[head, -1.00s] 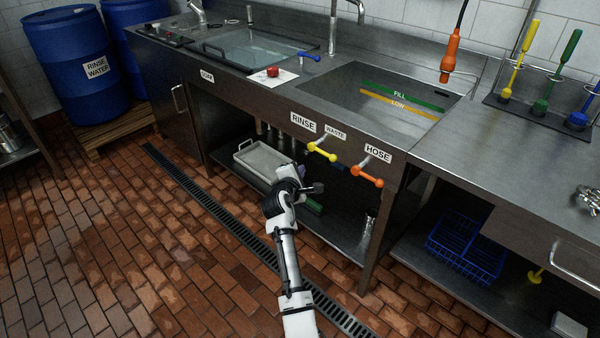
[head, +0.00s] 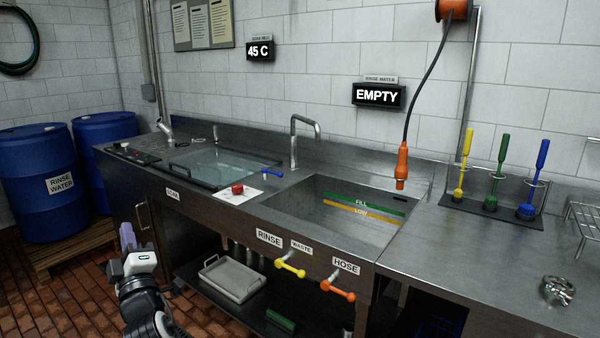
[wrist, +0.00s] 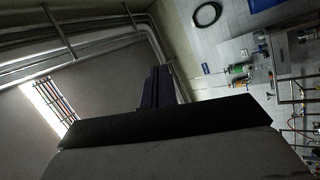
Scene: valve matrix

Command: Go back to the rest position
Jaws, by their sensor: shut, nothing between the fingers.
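My gripper (head: 127,237) is at the lower left of the head view, raised in front of the sink counter's left cabinet and pointing up. Its purple-grey fingers are together and hold nothing. In the wrist view the dark fingers (wrist: 156,88) point toward the ceiling and upper wall, and nothing shows between them. My gripper is apart from the counter and from the valve handles. The yellow handle (head: 290,267) and the orange handle (head: 338,291) are on the counter front to the right of my arm.
The steel counter (head: 470,262) with its sink (head: 345,222) fills the middle and right. A grey tray (head: 232,279) sits on the shelf below. Blue drums (head: 40,175) stand at the left. The wall display (head: 378,95) reads EMPTY. Brick floor (head: 60,295) is open at lower left.

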